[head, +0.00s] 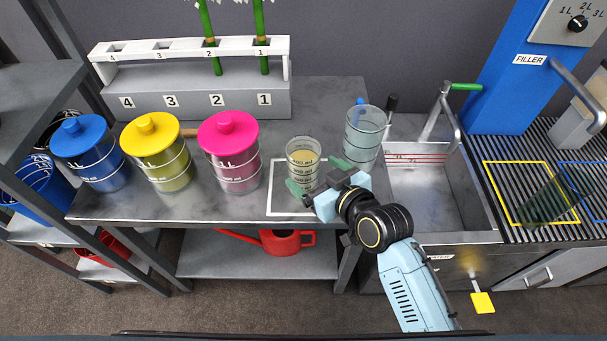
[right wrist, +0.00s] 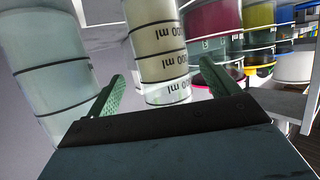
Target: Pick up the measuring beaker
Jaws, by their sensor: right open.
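The measuring beaker (head: 302,157) is a clear, marked cylinder with a yellowish tint. It stands upright on the grey bench, inside a white square outline. My right gripper (head: 318,177) is at its near right side, with its green fingers open and spread around the beaker's lower part. In the right wrist view, the beaker (right wrist: 158,45) shows between the two open fingers (right wrist: 160,78), with gaps on both sides. I cannot tell how deep it sits between them. My left gripper is not in view.
A larger clear vessel (head: 366,130) stands close behind and right of my right gripper. Jars with pink (head: 228,140), yellow (head: 155,145) and blue (head: 88,150) lids stand to the left. A white numbered rack (head: 190,90) is behind; a sink (head: 430,190) lies right.

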